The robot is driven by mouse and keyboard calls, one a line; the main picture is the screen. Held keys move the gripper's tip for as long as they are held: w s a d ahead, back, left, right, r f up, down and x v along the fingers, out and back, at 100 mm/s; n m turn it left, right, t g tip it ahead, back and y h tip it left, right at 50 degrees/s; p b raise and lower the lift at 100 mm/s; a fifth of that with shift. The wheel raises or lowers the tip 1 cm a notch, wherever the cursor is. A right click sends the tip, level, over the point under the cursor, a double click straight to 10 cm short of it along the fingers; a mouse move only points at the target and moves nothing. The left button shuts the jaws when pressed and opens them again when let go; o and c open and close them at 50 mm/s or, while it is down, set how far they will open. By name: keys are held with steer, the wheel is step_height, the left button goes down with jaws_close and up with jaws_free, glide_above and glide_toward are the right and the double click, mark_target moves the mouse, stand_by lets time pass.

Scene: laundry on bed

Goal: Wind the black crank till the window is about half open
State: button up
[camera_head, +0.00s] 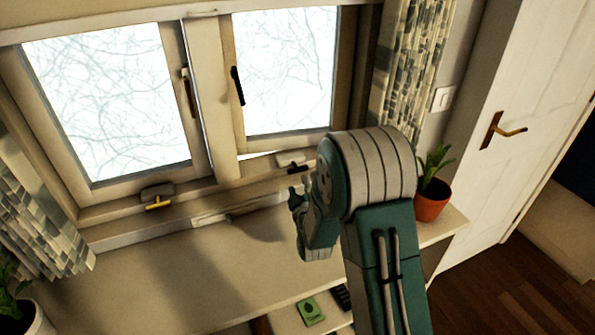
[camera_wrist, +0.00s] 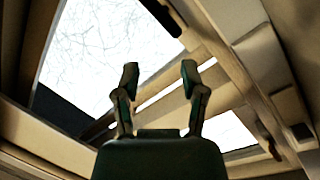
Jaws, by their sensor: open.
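The window's right sash (camera_head: 283,70) stands slightly ajar, with a bright gap along its lower edge. Its pane also shows in the wrist view (camera_wrist: 100,45). The black crank (camera_head: 298,169) sits on a pale housing at the sill below this sash, partly beside my arm. I cannot pick the crank out surely in the wrist view. My gripper (camera_head: 296,200) is just below and in front of the crank, apart from it as far as I can tell. In the wrist view my gripper (camera_wrist: 160,78) has its two fingers spread with nothing between them.
A yellow-handled crank (camera_head: 158,203) sits under the left sash (camera_head: 105,100). A black handle (camera_head: 237,86) is on the right sash. A potted plant (camera_head: 432,200) stands right of my arm on the sill board (camera_head: 150,275). Patterned curtains (camera_head: 413,60) hang at both sides.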

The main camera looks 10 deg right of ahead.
steer(key=m+y, duration=0.1)
steer(key=m, duration=0.2)
steer(key=m+g+y, duration=0.1)
steer(key=m+y, duration=0.6)
steer(key=m, duration=0.5)
glide_toward(300, 171)
steer(key=w+r, duration=0.1)
steer(key=w+a+r, duration=0.1)
steer(key=shift+w, duration=0.25)
steer(key=m, duration=0.1)
steer(key=d+m+g+y, duration=0.1)
steer(key=shift+s+d+f+m, duration=0.1)
steer(key=shift+s+f+m, duration=0.2)
steer(key=shift+f, duration=0.05)
steer(key=m, duration=0.1)
steer(key=s+d+f+m+g+y, duration=0.1)
steer(key=m, duration=0.1)
steer(key=shift+d, duration=0.1)
steer(key=x, duration=1.1)
steer(key=shift+r, duration=0.1)
steer(key=shift+s, duration=0.1)
jaws_close()
